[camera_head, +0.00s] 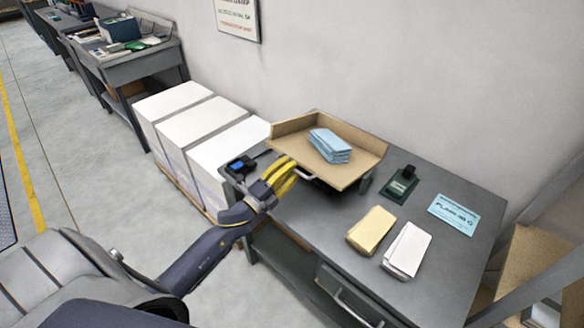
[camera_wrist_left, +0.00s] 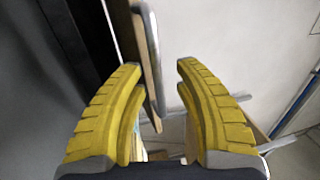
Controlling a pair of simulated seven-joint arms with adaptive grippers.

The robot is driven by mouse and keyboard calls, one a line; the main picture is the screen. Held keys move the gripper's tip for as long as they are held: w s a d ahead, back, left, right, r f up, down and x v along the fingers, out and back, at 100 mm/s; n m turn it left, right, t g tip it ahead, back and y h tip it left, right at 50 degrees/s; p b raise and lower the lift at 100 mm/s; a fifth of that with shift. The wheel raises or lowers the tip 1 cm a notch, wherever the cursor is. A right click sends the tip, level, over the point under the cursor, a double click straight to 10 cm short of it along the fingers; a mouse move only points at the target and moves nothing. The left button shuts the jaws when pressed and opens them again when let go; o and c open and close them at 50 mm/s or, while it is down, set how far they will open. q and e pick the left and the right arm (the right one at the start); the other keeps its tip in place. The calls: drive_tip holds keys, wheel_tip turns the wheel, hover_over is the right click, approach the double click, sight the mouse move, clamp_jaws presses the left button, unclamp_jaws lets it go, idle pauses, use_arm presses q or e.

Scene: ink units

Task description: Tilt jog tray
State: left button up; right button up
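The jog tray (camera_head: 358,160) is a tan board with low walls along its left and back sides. It stands on a dark support on the grey table, its lower parts mostly hidden. A fanned stack of light blue paper (camera_head: 331,138) lies on it. My left gripper (camera_head: 294,171) is at the tray's front left edge, by a small metal handle. In the left wrist view, the yellow fingers (camera_wrist_left: 161,67) are apart, with the grey handle (camera_wrist_left: 152,55) and the tray's edge between and just beyond the tips. I cannot tell whether they touch. My right gripper is not in view.
On the table (camera_head: 312,230) are a yellow pad (camera_head: 371,230), a white pad (camera_head: 407,248), a dark green device (camera_head: 401,184) and a blue card (camera_head: 455,212). A small black device (camera_head: 241,165) is at the left corner. White stacks (camera_head: 205,120) stand left of the table.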

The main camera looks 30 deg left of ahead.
use_arm(q)
drive_tip(key=v, duration=1.1)
idle(0.3)
